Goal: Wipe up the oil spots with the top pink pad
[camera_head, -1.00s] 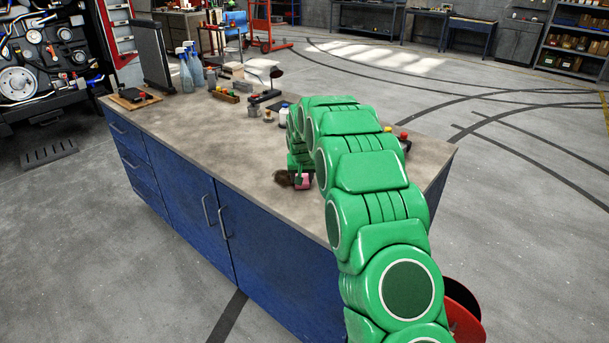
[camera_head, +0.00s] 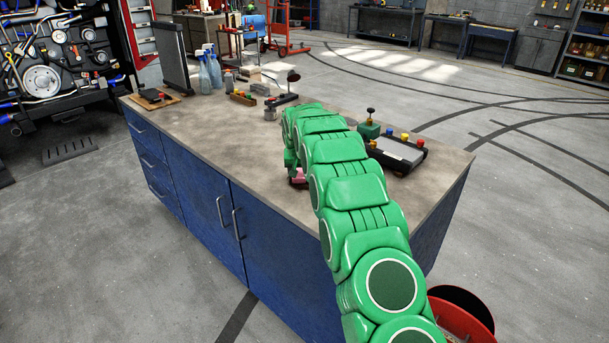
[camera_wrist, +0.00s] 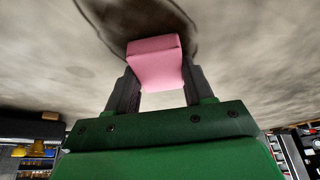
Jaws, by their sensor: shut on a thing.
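The pink pad (camera_wrist: 155,62) is held between the two dark fingers of my gripper (camera_wrist: 158,80) in the wrist view. Its far end is at a dark oil spot (camera_wrist: 135,12) on the worktop; I cannot tell whether it presses on it. A fainter grey mark (camera_wrist: 80,72) lies to the left of the pad. In the head view only a bit of the pink pad (camera_head: 297,174) shows beside my green arm, over the worktop (camera_head: 230,150). My arm hides the gripper and most of the spot there.
A dark tray device (camera_head: 398,152) with coloured knobs stands right of my arm. Spray bottles (camera_head: 210,70), a desk lamp (camera_head: 284,92) and a small bin (camera_head: 243,97) stand toward the back. A red bucket (camera_head: 462,318) is on the floor. The front left worktop is clear.

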